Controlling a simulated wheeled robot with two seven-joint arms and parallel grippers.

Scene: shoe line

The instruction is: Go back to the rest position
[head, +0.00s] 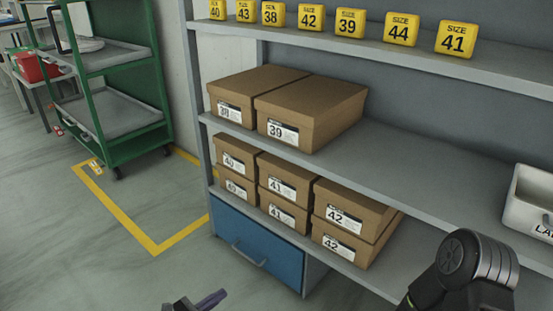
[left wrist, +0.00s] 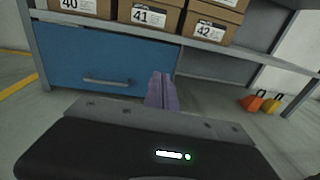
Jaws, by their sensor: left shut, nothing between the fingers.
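My left gripper (head: 197,302) shows at the bottom edge of the head view, low in front of the shelf unit, over the floor. Its purple fingers (left wrist: 161,90) are together and empty in the left wrist view. They point toward the blue drawer (left wrist: 105,62) under the lower shelf and touch nothing that I can see. A dark joint of my arm shows at the bottom right of the head view. My right gripper is out of view.
The shelf unit (head: 420,132) holds brown shoe boxes (head: 312,112) and yellow size signs (head: 400,29). A white bin (head: 530,204) stands at right. A green cart (head: 113,95) stands back left. Orange weights (left wrist: 253,102) lie right.

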